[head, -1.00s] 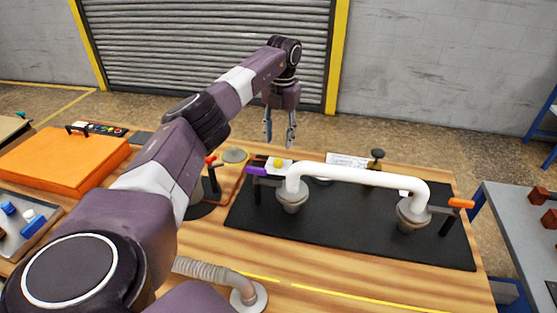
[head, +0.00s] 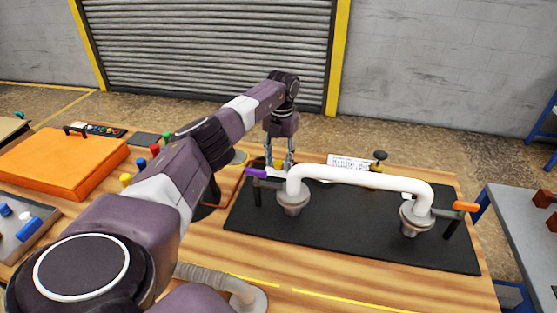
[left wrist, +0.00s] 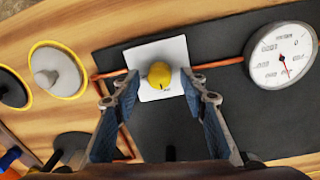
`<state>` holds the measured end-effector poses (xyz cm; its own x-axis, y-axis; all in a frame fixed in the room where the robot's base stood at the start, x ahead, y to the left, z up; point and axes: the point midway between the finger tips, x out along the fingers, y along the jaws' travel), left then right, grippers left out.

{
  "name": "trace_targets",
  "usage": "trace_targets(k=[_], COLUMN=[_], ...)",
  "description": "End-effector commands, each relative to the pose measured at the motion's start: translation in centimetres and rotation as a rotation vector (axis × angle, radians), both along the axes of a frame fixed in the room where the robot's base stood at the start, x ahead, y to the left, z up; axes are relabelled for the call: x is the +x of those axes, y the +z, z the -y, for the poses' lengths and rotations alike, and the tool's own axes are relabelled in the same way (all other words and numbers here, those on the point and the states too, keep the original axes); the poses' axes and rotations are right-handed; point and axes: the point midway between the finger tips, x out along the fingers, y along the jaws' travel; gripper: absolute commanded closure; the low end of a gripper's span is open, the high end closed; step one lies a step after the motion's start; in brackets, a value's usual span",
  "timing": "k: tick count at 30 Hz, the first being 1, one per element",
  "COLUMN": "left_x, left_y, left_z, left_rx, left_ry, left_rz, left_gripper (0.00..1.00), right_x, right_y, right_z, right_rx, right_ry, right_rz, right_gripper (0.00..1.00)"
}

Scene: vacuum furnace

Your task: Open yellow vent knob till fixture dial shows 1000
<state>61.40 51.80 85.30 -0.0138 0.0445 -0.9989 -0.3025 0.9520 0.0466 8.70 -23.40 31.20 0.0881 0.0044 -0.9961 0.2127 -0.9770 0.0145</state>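The yellow vent knob (left wrist: 160,73) sits on a white plate (left wrist: 172,52) with a red pipe running to either side; a dark mark shows on its lower edge. My left gripper (left wrist: 159,80) points down over it, its open fingers apart on either side of the knob; I cannot tell whether they touch it. In the head view my left gripper (head: 280,160) stands at the back of the black mat, the yellow knob (head: 277,163) between its fingertips. The round white dial (left wrist: 283,56) has a red needle pointing to the lower right; its digits are too small to read. My right gripper is out of view.
A white pipe (head: 365,178) with purple (head: 256,172) and orange (head: 465,206) handles stands on the black mat (head: 340,235), close right of the gripper. A dark knob (head: 380,155) is at the back. An orange case (head: 65,160) lies left.

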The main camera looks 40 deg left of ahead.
Motion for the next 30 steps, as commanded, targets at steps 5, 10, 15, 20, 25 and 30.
trace_targets(k=[5, 10, 15, 20, 25, 30], left_x=[0.00, 0.01, 0.01, 0.01, -0.03, -0.02], left_y=[0.01, 0.03, 0.04, 0.06, 0.08, 0.12], left_z=[0.01, 0.01, 0.01, -0.01, -0.05, -0.08], left_rx=[0.000, 0.000, 0.000, 0.001, 0.002, 0.002], left_ry=[0.000, 0.000, 0.000, -0.011, -0.063, -0.169], left_rz=[0.000, 0.000, 0.000, 0.000, -0.001, 0.000], left_gripper=[0.69, 0.88, 1.00, 1.00, 1.00, 1.00], right_x=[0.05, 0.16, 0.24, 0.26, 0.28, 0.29], right_y=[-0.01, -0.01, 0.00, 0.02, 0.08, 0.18], right_z=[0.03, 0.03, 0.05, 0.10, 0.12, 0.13], right_rx=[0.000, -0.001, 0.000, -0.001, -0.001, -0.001], right_ry=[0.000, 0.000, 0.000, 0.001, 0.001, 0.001], right_rz=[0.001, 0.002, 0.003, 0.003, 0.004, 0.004], right_gripper=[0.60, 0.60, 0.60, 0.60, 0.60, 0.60])
